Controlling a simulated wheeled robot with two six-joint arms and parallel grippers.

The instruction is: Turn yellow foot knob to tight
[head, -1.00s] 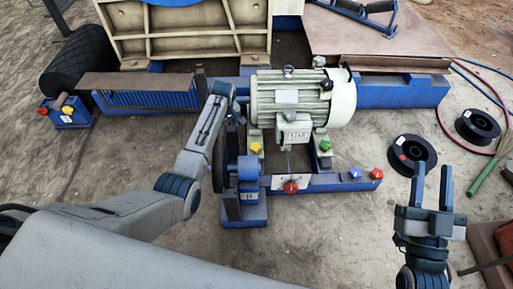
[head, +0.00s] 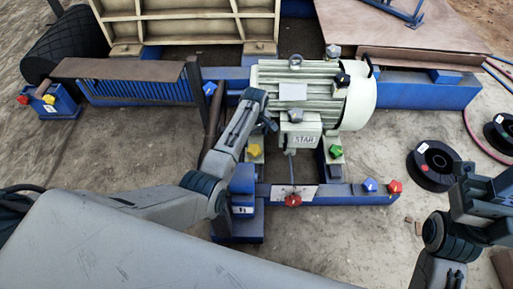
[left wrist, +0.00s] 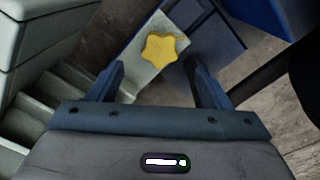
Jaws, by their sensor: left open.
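The yellow foot knob (head: 254,150), star-shaped, sits on a pale foot of the green-grey motor (head: 300,95). It also shows in the left wrist view (left wrist: 165,48), on a pale bracket. My left gripper (head: 269,124) is over the motor's left side, close to the yellow knob. In the left wrist view my left gripper (left wrist: 155,67) is open and empty. The knob shows between and just beyond its fingertips, and I see no contact. My right gripper (head: 488,188) is at the right edge, partly cut off; its jaws are unclear.
A green knob (head: 336,151) is on the motor's other foot. A red knob (head: 293,200), a blue knob (head: 370,185) and another red knob (head: 395,186) are on the blue front rail (head: 335,196). A black spool (head: 434,165) lies on the floor at the right.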

